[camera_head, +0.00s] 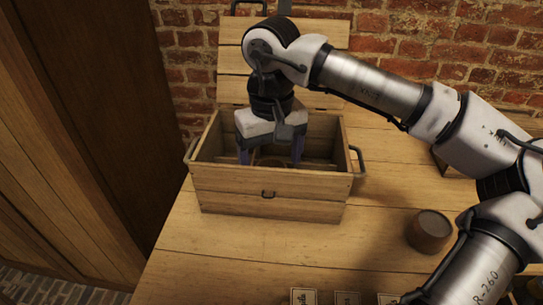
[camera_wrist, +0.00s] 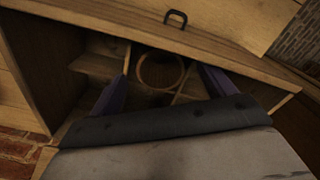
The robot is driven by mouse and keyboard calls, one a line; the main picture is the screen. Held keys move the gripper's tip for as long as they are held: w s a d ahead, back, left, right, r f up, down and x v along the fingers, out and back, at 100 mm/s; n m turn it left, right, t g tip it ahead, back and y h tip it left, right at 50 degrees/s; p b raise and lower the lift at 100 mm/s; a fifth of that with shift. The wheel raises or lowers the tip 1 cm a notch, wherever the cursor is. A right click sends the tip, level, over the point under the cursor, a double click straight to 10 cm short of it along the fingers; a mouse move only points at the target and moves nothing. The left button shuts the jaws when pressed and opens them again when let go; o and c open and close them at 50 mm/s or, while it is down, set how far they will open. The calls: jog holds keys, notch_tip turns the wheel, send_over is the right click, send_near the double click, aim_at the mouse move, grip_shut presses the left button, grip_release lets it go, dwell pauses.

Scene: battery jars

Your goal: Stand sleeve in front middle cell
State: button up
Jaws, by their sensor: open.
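The wooden crate (camera_head: 270,190) stands on the table with its lid raised at the back. Thin dividers split its inside into cells, as the wrist view (camera_wrist: 110,45) shows. A round brown sleeve (camera_wrist: 160,54) is in a middle cell close to the front wall, its open rim facing up; it looks upright. In the head view it is mostly hidden by the front wall and my gripper. My gripper (camera_head: 270,155) points down into the crate, open, with one purple finger on each side of the sleeve. I cannot tell whether the fingers touch it.
A brown round jar (camera_head: 428,232) with a grey top stands on the table right of the crate. Small labelled cards (camera_head: 304,297) lie at the front edge. Another wooden box is partly behind my arm at right. A brick wall (camera_head: 385,40) stands behind.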

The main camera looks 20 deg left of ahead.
jog(key=shift+r, duration=0.1)
notch_tip(320, 180, up, 13)
jog(key=p, duration=0.1)
jog(key=shift+p, duration=0.3)
